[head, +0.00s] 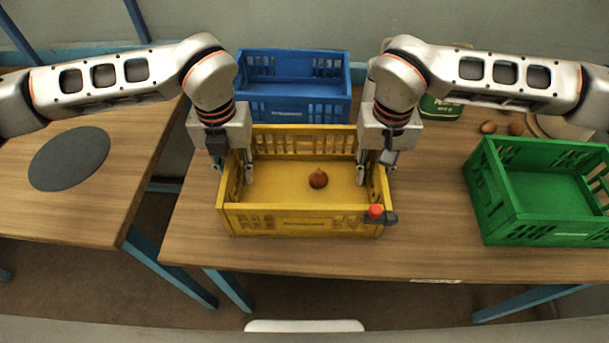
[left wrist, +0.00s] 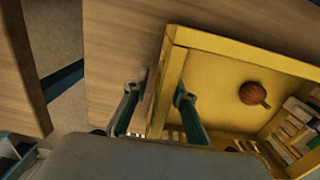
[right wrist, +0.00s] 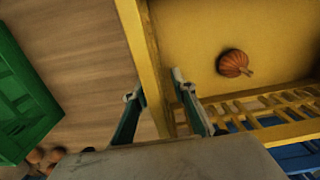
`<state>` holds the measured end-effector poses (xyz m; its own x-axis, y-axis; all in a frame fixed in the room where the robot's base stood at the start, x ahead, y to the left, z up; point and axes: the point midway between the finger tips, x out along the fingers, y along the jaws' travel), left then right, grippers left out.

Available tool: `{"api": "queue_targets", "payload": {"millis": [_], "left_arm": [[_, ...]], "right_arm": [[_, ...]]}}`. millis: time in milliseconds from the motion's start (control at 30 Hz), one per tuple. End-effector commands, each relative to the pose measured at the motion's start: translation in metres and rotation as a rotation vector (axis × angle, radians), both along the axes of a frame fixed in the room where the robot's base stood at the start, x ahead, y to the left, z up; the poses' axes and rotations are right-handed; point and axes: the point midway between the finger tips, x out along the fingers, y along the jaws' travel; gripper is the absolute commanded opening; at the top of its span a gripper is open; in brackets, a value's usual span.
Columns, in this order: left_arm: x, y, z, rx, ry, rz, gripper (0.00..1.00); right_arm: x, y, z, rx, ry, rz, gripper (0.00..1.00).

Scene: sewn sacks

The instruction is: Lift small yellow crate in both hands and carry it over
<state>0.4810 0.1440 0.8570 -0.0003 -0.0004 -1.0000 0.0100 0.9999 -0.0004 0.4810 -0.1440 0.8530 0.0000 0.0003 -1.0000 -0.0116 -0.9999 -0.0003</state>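The small yellow crate (head: 300,224) stands upright on the wooden table, with one onion (head: 318,179) lying inside on its floor. My left gripper (head: 235,172) is at the crate's left wall, one finger inside and one outside. The left wrist view shows gaps between its fingers (left wrist: 155,95) and the wall, so it is open. My right gripper (head: 374,172) straddles the right wall in the same way. In the right wrist view its fingers (right wrist: 156,88) are also spread, with the wall between them. The onion also shows in the right wrist view (right wrist: 233,64).
A blue crate (head: 295,103) stands right behind the yellow one. A green crate (head: 548,230) is at the right. A red-topped dark piece (head: 376,212) sits at the yellow crate's front right corner. A separate left table carries a dark round mat (head: 69,159); a gap divides the tables.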

Motion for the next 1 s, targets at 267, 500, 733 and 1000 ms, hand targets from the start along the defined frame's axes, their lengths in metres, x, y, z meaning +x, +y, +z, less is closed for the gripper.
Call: {"api": "queue_targets", "payload": {"millis": [267,500,733,1000], "left_arm": [[0.0,0.0,0.0,0.0,0.0,0.0,0.0],[0.0,0.0,0.002,0.0,-0.002,0.0,0.0],[0.002,0.0,0.017,0.0,-0.013,0.0,0.0],[0.004,0.0,0.049,0.0,-0.032,0.0,0.0]], "right_arm": [[0.0,0.0,0.0,0.0,0.0,0.0,0.0],[0.0,0.0,0.002,0.0,-0.002,0.0,0.0],[0.002,0.0,0.017,0.0,-0.013,0.0,0.0],[0.004,0.0,0.049,0.001,-0.031,0.0,0.0]]}}
